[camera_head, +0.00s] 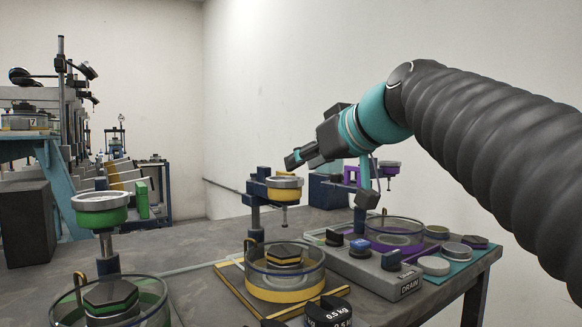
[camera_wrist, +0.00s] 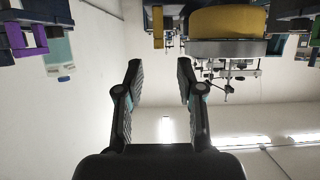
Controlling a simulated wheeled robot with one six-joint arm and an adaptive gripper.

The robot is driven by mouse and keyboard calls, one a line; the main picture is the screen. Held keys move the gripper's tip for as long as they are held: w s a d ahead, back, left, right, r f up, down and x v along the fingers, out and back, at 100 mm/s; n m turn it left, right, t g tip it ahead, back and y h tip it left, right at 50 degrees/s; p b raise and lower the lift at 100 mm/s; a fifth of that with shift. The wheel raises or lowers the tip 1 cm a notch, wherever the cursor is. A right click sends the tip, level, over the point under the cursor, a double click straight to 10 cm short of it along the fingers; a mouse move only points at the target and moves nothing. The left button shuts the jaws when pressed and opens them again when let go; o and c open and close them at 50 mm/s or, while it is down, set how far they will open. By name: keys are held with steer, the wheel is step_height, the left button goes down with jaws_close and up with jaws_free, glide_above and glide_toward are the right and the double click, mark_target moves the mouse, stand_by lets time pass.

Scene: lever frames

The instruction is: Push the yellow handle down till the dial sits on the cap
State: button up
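The yellow dial (camera_head: 285,188), with a silver top, hangs on a blue-black lever frame. A gap and a thin stem separate it from the dark hexagonal cap (camera_head: 285,254) below, which sits in a clear dish with a yellow base. In the wrist view, which looks upside down, the dial (camera_wrist: 228,22) is at the top right. My gripper (camera_head: 292,160) is above the dial in the head view. Its fingers (camera_wrist: 158,82) are apart and empty.
A green dial unit (camera_head: 100,210) stands at the front left. A purple unit (camera_head: 395,235) is at the right, behind a grey panel with blue knobs (camera_head: 360,248). Black weights (camera_head: 328,312) lie at the front edge. The air around my gripper looks clear.

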steer(key=shift+x, duration=2.4)
jaws_close()
